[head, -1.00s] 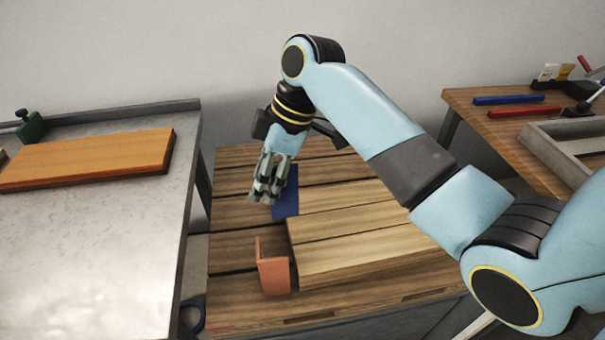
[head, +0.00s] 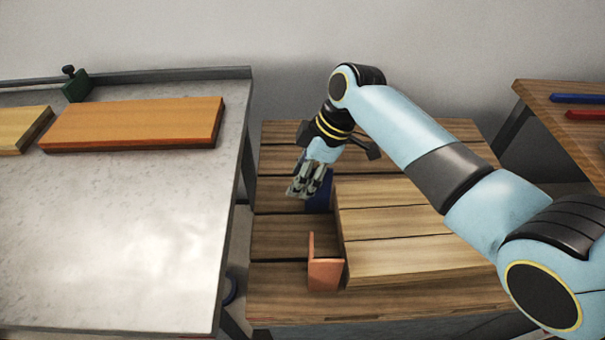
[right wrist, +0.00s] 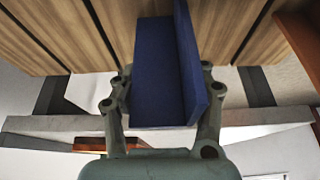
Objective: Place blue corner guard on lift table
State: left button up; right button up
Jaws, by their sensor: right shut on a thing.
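The blue corner guard (head: 321,197) is an L-shaped piece at the left end of the pale boards, partly hidden behind my right gripper (head: 308,190). In the right wrist view the guard (right wrist: 162,75) sits between the two fingers of the gripper (right wrist: 165,88), which is shut on it. Whether the guard touches the boards or the surface below cannot be told. The slatted wooden top (head: 280,290), apparently of the lift table, lies beneath. My left gripper is not in view.
Pale boards (head: 410,220) lie on the slatted top. An orange corner guard (head: 326,272) stands at their near left corner.

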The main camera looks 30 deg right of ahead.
jog(key=shift+f, duration=0.15)
jog(key=o, duration=0.9)
jog(key=shift+c, duration=0.2)
jog(key=o, duration=0.3)
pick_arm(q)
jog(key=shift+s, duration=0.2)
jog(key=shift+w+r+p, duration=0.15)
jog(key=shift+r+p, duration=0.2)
pick_arm(e)
jog(key=v, duration=1.2)
jog(key=shift+s, duration=0.1)
